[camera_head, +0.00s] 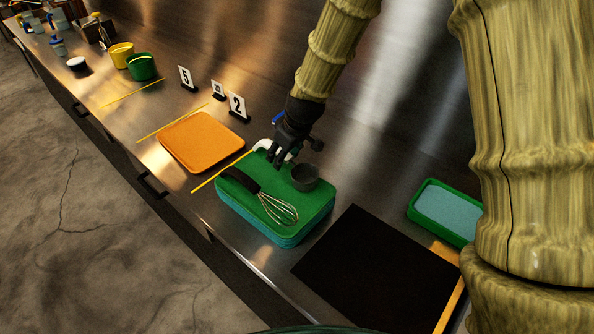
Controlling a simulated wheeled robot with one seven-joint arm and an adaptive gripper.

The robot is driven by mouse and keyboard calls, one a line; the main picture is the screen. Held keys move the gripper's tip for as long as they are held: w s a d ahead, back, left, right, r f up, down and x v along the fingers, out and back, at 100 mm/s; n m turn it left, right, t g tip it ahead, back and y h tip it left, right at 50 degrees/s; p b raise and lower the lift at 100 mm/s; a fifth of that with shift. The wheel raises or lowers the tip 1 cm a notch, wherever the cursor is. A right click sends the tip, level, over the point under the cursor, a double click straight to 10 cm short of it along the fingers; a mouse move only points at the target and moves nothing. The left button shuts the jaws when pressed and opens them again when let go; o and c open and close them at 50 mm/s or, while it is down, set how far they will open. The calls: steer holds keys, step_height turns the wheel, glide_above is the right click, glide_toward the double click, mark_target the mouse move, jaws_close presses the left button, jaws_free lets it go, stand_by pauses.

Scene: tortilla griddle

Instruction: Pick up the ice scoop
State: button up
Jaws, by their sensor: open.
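My gripper (287,149) is open above the back edge of a green-lidded box (235,205), with its fingers pointing down. A small white thing (263,145) shows just left of the fingers, at the box's back edge. It is partly hidden by my gripper, and I cannot tell whether it is the ice scoop. A dark grey round cup-like thing (305,177) sits on the lid just right of and nearer than the fingers. I cannot tell whether it has a handle. Whether the fingers touch anything is unclear.
A whisk (276,208) with a black handle lies on the lid. An orange tray (200,142) is to the left, a black mat (375,270) and a green-rimmed tray (445,211) to the right. Number signs (237,107) stand behind. The counter's front edge (190,217) is near the box.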

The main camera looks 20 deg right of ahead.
steer(key=shift+w+f, duration=0.25)
steer(key=shift+f, duration=0.05)
steer(key=shift+s+r, duration=0.1)
steer(key=c, duration=1.1)
